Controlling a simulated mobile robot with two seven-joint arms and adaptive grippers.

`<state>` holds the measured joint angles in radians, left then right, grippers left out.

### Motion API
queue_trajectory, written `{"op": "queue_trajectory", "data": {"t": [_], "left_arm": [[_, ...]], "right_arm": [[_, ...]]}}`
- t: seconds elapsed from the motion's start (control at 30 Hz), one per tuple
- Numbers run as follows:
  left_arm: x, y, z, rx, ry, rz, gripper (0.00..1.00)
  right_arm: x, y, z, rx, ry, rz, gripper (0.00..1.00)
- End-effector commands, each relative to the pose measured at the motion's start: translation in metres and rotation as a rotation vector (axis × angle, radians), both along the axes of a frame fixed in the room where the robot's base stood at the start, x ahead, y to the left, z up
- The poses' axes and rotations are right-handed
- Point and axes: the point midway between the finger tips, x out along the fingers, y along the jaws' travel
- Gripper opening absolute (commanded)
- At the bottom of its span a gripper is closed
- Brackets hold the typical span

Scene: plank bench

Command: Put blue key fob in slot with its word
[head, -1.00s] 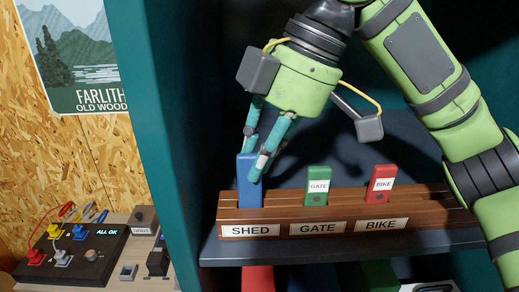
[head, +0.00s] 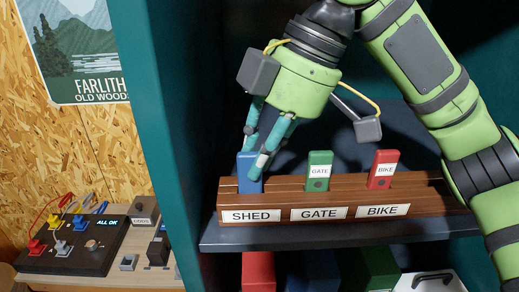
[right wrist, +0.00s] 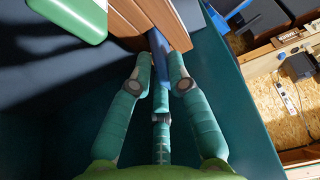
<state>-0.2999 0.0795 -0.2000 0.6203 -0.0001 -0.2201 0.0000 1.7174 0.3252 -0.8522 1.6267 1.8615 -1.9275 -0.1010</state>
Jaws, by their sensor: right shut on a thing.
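The blue key fob (head: 249,178) stands upright in the left slot of the wooden rack (head: 340,190), above the SHED label (head: 252,216). Its top is about level with the other fobs. My right gripper (head: 256,158) is shut on its upper part from above. In the right wrist view the fob (right wrist: 159,62) shows between the fingertips, against the rack (right wrist: 178,28). Any word on the fob is hidden or turned away. My left gripper is not in view.
A green fob (head: 319,170) stands above the GATE label and a red fob (head: 382,170) above the BIKE label. The rack is on a dark shelf (head: 350,232) beside a teal cabinet wall (head: 165,100). A switch panel (head: 75,240) is at lower left.

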Motion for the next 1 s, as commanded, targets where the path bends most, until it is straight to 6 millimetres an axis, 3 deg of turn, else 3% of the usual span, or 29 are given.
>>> {"op": "queue_trajectory", "data": {"t": [0.13, 0.17, 0.2, 0.23, 0.63, 0.77, 0.93, 1.0], "left_arm": [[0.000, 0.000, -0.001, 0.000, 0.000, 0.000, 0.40], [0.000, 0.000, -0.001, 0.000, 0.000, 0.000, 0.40], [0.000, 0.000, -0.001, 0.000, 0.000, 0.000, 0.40], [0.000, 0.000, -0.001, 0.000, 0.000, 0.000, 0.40], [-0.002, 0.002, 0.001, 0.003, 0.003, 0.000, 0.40], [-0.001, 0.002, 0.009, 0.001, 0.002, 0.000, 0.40], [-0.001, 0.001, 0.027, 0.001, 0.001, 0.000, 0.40], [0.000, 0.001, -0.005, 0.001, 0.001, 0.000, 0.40]], "right_arm": [[0.001, 0.000, -0.003, 0.000, 0.008, 0.000, 0.00], [0.001, 0.000, -0.004, 0.000, 0.008, 0.000, 0.22], [0.001, 0.000, -0.004, 0.000, 0.008, -0.001, 0.38], [0.001, 0.000, -0.004, 0.000, 0.009, -0.001, 0.46], [0.001, 0.000, -0.001, -0.001, 0.011, -0.001, 0.46], [0.001, 0.000, 0.016, 0.000, 0.007, -0.001, 0.46], [0.000, 0.000, 0.050, 0.000, 0.005, -0.002, 0.46], [0.000, 0.000, 0.032, -0.001, 0.002, -0.003, 0.46]]}}
